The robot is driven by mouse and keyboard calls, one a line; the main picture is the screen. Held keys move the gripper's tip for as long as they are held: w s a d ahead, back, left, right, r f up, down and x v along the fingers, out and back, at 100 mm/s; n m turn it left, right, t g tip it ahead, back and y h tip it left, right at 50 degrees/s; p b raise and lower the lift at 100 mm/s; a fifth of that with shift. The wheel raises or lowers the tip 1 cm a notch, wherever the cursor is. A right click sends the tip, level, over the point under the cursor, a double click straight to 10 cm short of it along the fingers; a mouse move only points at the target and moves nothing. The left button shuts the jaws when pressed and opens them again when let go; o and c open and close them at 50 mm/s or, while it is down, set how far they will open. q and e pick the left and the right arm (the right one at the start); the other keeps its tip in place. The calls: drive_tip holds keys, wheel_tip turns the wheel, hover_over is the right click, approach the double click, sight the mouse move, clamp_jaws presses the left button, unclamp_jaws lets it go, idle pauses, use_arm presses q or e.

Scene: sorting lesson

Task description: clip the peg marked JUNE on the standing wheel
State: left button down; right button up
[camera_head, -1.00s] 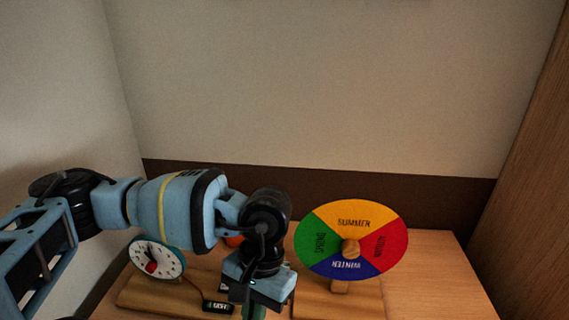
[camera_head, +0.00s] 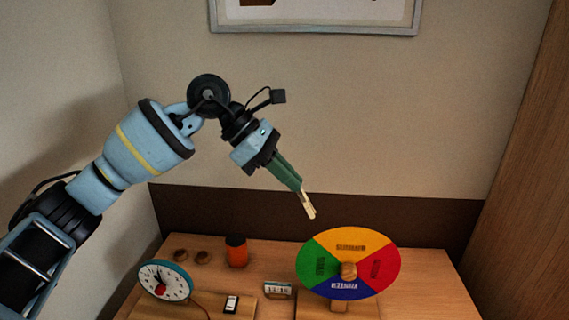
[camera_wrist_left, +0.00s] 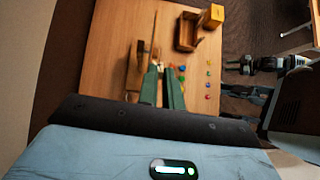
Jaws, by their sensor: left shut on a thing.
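My left gripper (camera_head: 300,188) is shut on a pale wooden peg (camera_head: 309,206), held tilted in the air above and left of the standing wheel. No marking on the peg can be read. The wheel (camera_head: 383,251) stands upright on a wooden base, with yellow SUMMER on top, green on the left, red on the right and blue at the bottom. Peg and wheel are apart in the head view. In the left wrist view the green fingers (camera_wrist_left: 163,85) point down over the table, and the wheel seems to show nearly edge-on (camera_wrist_left: 154,38).
A clock dial (camera_head: 165,280), a small white-and-black block (camera_head: 231,304), a small display reading 13:15 (camera_head: 277,290) and an orange-and-black cup (camera_head: 236,252) are left of the wheel.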

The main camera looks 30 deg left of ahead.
use_arm(q)
drive_tip(key=shift+w+a+r+n+t, duration=0.25)
drive_tip(key=shift+r+n+t, duration=0.15)
drive_tip(key=shift+r, duration=0.2)
drive_tip(key=shift+f, duration=0.1)
drive_tip(key=f, duration=0.1)
drive_tip(key=d+f+b, duration=0.1)
drive_tip(key=f, duration=0.1)
drive_tip(key=w+d+f, duration=0.1)
drive_tip(key=shift+d+f+b, duration=0.15)
drive_tip(key=shift+f+b, duration=0.1)
drive_tip(key=shift+b, duration=0.15)
drive_tip(key=shift+r, duration=0.15)
idle(0.4)
idle(0.5)
